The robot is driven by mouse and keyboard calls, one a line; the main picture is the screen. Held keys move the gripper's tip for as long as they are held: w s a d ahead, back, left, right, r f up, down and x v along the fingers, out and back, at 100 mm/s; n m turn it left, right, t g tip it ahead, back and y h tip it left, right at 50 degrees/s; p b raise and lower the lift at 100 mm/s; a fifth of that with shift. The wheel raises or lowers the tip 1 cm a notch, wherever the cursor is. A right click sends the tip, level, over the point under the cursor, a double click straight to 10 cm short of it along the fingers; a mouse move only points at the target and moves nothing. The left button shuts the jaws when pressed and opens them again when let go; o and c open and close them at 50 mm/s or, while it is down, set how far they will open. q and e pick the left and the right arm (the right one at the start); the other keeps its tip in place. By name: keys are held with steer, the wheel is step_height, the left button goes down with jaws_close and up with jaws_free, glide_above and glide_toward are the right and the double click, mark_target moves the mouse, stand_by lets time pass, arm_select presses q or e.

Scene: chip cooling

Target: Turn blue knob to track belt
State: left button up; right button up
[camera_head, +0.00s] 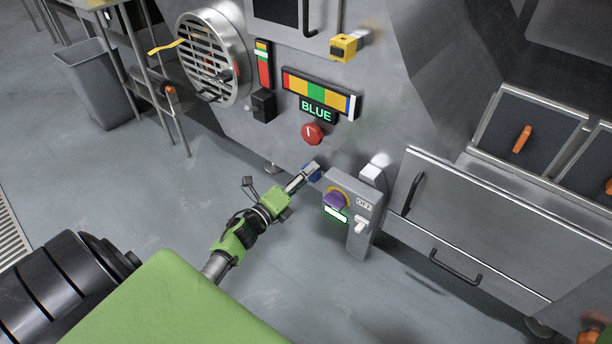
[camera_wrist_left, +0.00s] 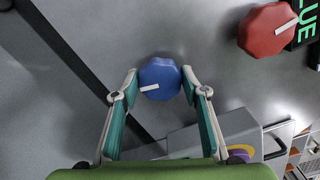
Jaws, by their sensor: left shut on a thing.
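The blue knob (camera_head: 313,174) sits on the grey machine front, below and close to the red knob (camera_head: 312,133). My left gripper (camera_head: 307,170) reaches it from the lower left and covers part of it in the head view. In the left wrist view the blue knob (camera_wrist_left: 159,79) is between the two fingertips of my left gripper (camera_wrist_left: 160,73), which are shut on its sides. Its white pointer mark runs nearly level, tilted slightly. A green-lit sign (camera_head: 318,110) reads BLUE under a coloured bar (camera_head: 317,92). My right gripper is out of view.
A grey control box (camera_head: 352,212) with a purple knob (camera_head: 334,201) and a white switch juts out just right of my left gripper. Drawers with black handles (camera_head: 413,194) lie farther right. A grey bin (camera_head: 88,82) stands at upper left. The floor left of the arm is clear.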

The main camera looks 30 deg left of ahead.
arm_select(q)
steer(key=shift+d+f, duration=0.1)
steer(key=o, duration=1.1)
steer(key=shift+o, duration=0.2)
steer(key=s+a, duration=0.1)
steer(key=s, duration=1.1)
